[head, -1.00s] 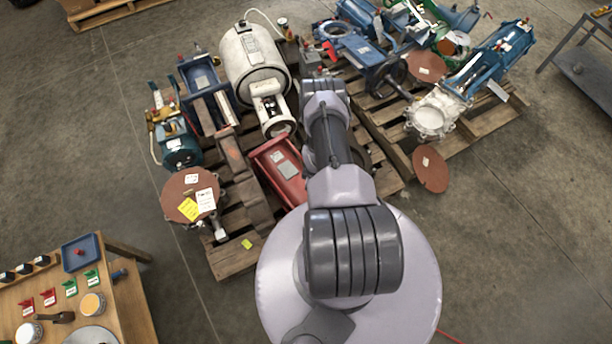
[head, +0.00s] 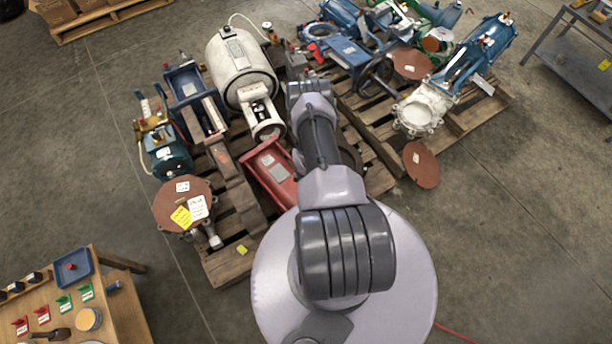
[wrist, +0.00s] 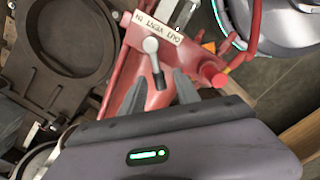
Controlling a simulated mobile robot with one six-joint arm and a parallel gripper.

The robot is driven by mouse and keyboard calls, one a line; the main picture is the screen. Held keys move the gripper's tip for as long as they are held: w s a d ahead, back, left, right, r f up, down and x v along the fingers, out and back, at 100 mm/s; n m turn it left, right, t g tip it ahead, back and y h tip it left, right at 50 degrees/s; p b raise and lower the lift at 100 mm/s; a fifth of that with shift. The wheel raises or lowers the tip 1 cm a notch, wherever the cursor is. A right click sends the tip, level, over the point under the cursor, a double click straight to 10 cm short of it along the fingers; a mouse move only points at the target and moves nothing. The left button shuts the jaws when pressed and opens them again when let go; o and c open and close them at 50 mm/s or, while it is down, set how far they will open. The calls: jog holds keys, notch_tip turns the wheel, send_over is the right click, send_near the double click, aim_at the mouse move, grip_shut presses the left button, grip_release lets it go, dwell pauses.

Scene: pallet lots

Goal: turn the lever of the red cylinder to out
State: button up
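The red cylinder (head: 272,172) lies on the pallet left of my arm in the head view. In the wrist view its red body (wrist: 128,72) carries a pale label (wrist: 160,27), upside down, with IN at the left end, VENT in the middle and OUT at the right. The lever (wrist: 152,60), a metal stem with a round grey knob, points up toward the label, between IN and VENT as seen here. My gripper (wrist: 158,82) is open, one finger on each side of the lever's lower stem in the picture; I cannot tell if they touch it. The head view hides the gripper.
A red knob (wrist: 215,76) and a red hose stand right of the fingers. A dark ring-shaped casting (wrist: 68,40) lies at the left. White, blue and green equipment crowds the pallets (head: 232,262). A table (head: 105,305) with tags stands at the lower left.

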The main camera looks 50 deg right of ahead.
notch_tip(320, 180, up, 17)
jog(key=p, duration=0.7)
jog(key=shift+d+r, duration=0.15)
jog(key=shift+w, duration=0.1)
